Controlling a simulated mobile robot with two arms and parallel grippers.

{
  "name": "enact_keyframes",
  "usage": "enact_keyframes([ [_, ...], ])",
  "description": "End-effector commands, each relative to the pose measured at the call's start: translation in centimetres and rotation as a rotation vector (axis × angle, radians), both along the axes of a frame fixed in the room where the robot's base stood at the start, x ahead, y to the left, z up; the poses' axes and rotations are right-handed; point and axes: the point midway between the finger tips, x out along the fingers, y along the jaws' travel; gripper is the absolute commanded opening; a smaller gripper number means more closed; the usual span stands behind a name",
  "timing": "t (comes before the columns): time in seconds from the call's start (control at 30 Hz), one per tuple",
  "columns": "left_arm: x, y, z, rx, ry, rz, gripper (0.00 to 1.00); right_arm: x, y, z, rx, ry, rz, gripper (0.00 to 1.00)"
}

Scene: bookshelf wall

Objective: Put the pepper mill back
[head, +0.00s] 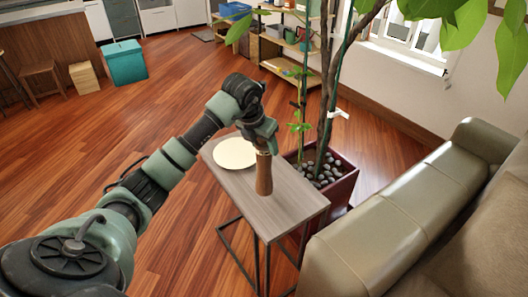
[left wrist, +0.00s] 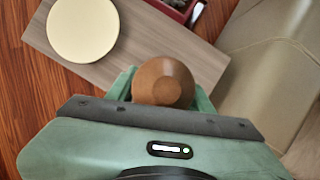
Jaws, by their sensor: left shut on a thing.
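The brown wooden pepper mill (head: 264,174) is upright over the small grey side table (head: 285,208). I cannot tell for certain whether its base touches the top. My left gripper (head: 265,148) is shut on its upper part from above. In the left wrist view the round top of the pepper mill (left wrist: 163,82) shows between the green fingers. A cream round plate (head: 235,153) lies on the table behind the mill; it also shows in the left wrist view (left wrist: 83,29). My right gripper is not in view.
A potted plant with a dark red planter (head: 335,180) stands right behind the table. A grey-green sofa (head: 385,215) is at the right. A shelf (head: 290,70) stands at the back, with a teal box (head: 125,62) at the left. The table's front end is clear.

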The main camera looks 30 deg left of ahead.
Motion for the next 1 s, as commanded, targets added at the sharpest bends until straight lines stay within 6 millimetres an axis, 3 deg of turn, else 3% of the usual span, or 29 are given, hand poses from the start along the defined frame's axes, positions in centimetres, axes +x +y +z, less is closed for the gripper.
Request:
enact_keyframes([
  [0.2,0.0,0.0,-2.8,0.0,-0.002,0.001,0.0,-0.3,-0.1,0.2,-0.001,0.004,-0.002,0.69],
  [0.57,0.0,0.1,-3.2,0.001,-0.003,0.001,0.0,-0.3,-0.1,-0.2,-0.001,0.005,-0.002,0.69],
  [0.6,0.0,0.0,-3.2,0.001,0.001,0.001,0.63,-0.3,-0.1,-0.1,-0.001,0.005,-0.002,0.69],
  [0.63,0.0,0.0,-3.2,0.0,0.001,0.001,0.71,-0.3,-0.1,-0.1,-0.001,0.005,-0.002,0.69],
  [1.0,0.0,0.0,-2.8,0.0,0.0,0.0,0.73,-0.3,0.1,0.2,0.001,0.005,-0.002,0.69],
])
